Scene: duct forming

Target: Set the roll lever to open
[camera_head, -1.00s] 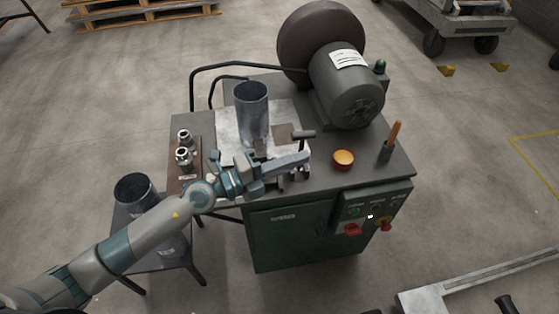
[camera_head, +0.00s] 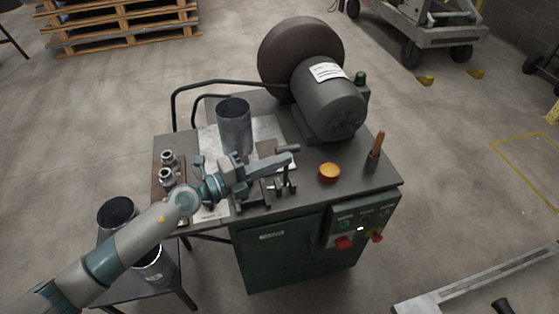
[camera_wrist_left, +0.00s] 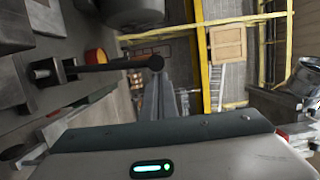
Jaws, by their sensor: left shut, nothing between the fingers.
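The roll lever (camera_head: 288,148) is a short dark bar on the forming machine, just right of the upright metal duct (camera_head: 234,125). In the left wrist view the lever (camera_wrist_left: 110,65) is a black rod ending in a round knob, lying crosswise beyond my fingers. My left gripper (camera_head: 287,159) is shut and empty, just on the near side of the lever bar. Its narrow fingers (camera_wrist_left: 165,98) point toward the knob in the wrist view. I cannot tell whether they touch it. My right gripper is not in view.
Metal fittings (camera_head: 168,167) stand on the left. A side stand (camera_head: 165,285) holds more ducts.

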